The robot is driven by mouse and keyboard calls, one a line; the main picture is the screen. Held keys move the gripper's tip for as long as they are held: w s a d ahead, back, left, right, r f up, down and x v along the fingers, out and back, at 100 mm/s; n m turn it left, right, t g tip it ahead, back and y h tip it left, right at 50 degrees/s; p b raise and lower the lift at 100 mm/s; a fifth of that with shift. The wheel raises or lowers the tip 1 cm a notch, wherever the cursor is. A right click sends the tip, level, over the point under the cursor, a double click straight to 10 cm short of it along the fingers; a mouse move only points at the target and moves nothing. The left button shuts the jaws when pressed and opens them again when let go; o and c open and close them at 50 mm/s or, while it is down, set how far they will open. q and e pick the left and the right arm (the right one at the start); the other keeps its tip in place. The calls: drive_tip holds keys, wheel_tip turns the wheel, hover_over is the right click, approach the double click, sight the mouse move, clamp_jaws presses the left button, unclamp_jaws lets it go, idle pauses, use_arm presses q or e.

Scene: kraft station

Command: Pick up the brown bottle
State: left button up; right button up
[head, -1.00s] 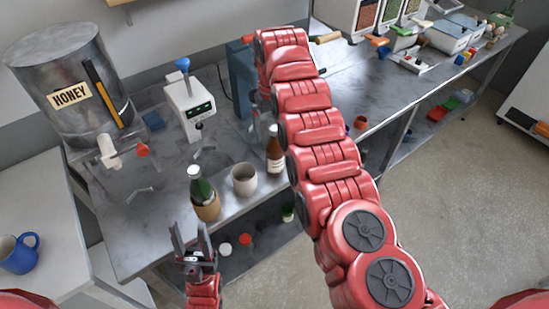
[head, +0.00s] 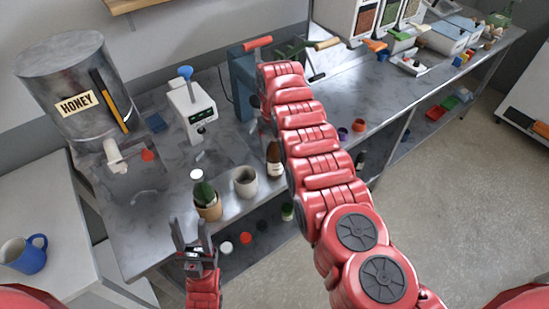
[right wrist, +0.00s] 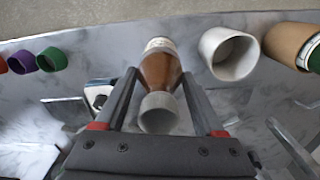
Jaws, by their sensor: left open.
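The brown bottle (head: 274,160) stands upright on the steel bench, right of a grey cup (head: 245,182), partly hidden by my right arm. In the right wrist view the brown bottle (right wrist: 160,68) shows between the fingers of my right gripper (right wrist: 160,76), its grey top toward the palm. The fingers are spread, one on each side of it; whether either touches it I cannot tell. My right gripper is hidden behind my arm in the head view. My left gripper (head: 193,226) is open and empty, in front of the bench edge.
A green bottle (head: 205,193) with a brown sleeve stands left of the cup. A honey tank (head: 65,75), a white device (head: 192,112) and a blue press (head: 241,85) stand behind. Purple (head: 342,134) and orange (head: 358,125) rings lie to the right.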

clamp_jaws()
drive_tip(key=shift+r, duration=0.15)
idle(0.4)
